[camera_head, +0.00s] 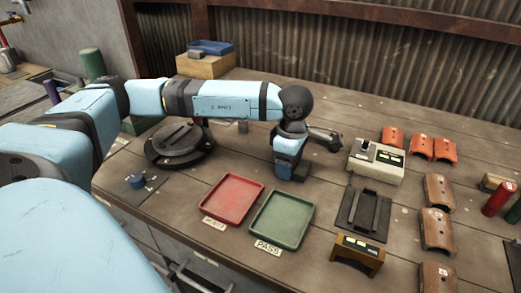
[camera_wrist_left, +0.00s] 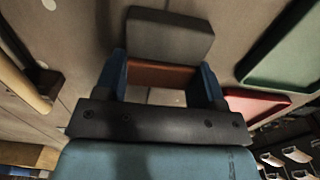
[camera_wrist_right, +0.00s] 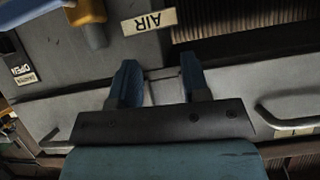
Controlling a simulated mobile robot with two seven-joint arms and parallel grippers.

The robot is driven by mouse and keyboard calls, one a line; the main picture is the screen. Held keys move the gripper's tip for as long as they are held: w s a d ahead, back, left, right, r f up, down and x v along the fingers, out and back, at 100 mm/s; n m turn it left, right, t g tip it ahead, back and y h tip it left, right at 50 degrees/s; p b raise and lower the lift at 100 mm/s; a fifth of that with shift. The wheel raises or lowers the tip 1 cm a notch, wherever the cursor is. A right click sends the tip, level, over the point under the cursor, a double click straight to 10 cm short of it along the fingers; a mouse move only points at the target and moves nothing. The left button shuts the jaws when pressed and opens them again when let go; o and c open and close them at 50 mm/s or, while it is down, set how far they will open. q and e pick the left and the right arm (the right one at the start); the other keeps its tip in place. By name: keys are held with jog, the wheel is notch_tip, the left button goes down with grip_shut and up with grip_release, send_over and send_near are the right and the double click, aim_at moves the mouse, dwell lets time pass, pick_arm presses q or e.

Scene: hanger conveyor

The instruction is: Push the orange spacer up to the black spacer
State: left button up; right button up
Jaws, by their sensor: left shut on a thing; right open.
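My left gripper (camera_head: 291,170) points down at the table, just behind the green tray. In the left wrist view its blue fingers (camera_wrist_left: 162,82) are shut on an orange-brown piece (camera_wrist_left: 163,73). A dark grey block (camera_wrist_left: 170,36) shows just beyond that piece; I cannot tell if they touch. I cannot tell for sure whether these are the orange and black spacers. My right gripper (camera_wrist_right: 158,82) is open and empty, away from the table, in front of a grey panel with an AIR label.
The red tray (camera_head: 215,181) and green tray (camera_head: 255,238) lie near the table's front edge. A black fixture (camera_head: 350,222), a grey box (camera_head: 374,168) and several orange and brown saddles (camera_head: 437,191) stand to the right. A round black base (camera_head: 160,160) is at left.

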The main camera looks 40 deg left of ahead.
pick_arm(q)
jog(key=o, duration=0.9)
notch_tip(320, 180, up, 14)
jog(key=shift+f+p, duration=0.1)
jog(key=shift+p, duration=0.7)
